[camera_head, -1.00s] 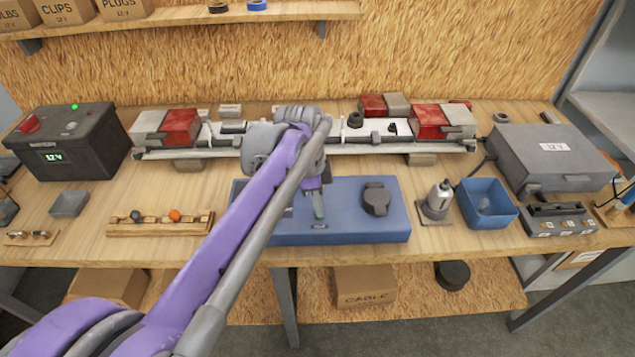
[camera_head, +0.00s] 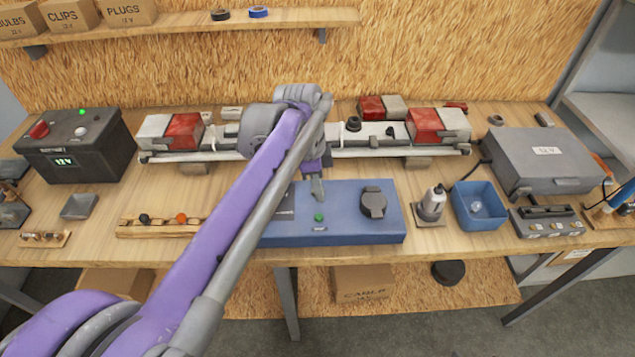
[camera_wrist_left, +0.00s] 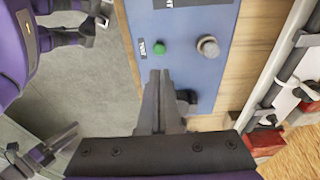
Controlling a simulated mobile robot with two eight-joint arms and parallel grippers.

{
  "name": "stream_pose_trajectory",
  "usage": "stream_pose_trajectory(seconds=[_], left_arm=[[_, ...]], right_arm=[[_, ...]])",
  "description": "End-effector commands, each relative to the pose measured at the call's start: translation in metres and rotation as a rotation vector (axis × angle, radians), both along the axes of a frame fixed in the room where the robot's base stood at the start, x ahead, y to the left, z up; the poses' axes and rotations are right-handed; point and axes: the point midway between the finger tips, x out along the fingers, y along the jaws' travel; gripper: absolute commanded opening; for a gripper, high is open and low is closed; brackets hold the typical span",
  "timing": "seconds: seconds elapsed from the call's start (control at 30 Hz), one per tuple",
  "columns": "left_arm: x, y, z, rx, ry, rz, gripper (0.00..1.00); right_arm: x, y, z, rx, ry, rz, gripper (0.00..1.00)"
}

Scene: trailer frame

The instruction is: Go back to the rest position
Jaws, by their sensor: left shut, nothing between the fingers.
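My left gripper (camera_head: 317,192) hangs above the blue panel box (camera_head: 345,236) on the workbench, its fingers together and empty. In the head view its tips are just behind a green button (camera_head: 319,217) on the box and appear apart from it. The left wrist view shows the shut fingers (camera_wrist_left: 160,88) with the green button (camera_wrist_left: 159,47) and a grey knob (camera_wrist_left: 208,47) beyond them. My left arm hides part of the box's left side.
Behind the gripper lies a light bar (camera_head: 345,147) with red and white lamps. A battery box (camera_head: 95,160) stands at left. A blue bin (camera_head: 481,221), small bulb stand (camera_head: 431,210) and grey case (camera_head: 545,170) stand at right. An upper shelf (camera_head: 290,19) runs along the back.

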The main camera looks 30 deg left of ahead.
Motion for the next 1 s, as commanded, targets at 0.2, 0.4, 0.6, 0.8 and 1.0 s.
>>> stream_pose_trajectory(seconds=[0.2,0.4,0.6,0.8,1.0], left_arm=[[0.000,0.000,0.001,0.000,0.000,0.000,0.00],[0.000,0.000,0.001,0.000,0.000,0.000,0.00],[-0.009,-0.006,-0.003,0.008,-0.013,0.055,0.00],[-0.057,-0.035,-0.032,0.017,-0.100,0.372,0.00],[-0.113,-0.058,-0.078,-0.056,-0.224,0.746,0.00]], right_arm=[[0.000,0.000,0.001,0.000,-0.001,0.000,0.89],[0.000,0.000,0.001,0.000,-0.001,0.000,0.89],[0.000,0.000,0.001,0.000,-0.001,0.000,0.89],[0.000,0.000,0.001,0.000,-0.001,0.000,0.89],[0.000,0.000,0.001,0.000,-0.001,0.000,0.89]])
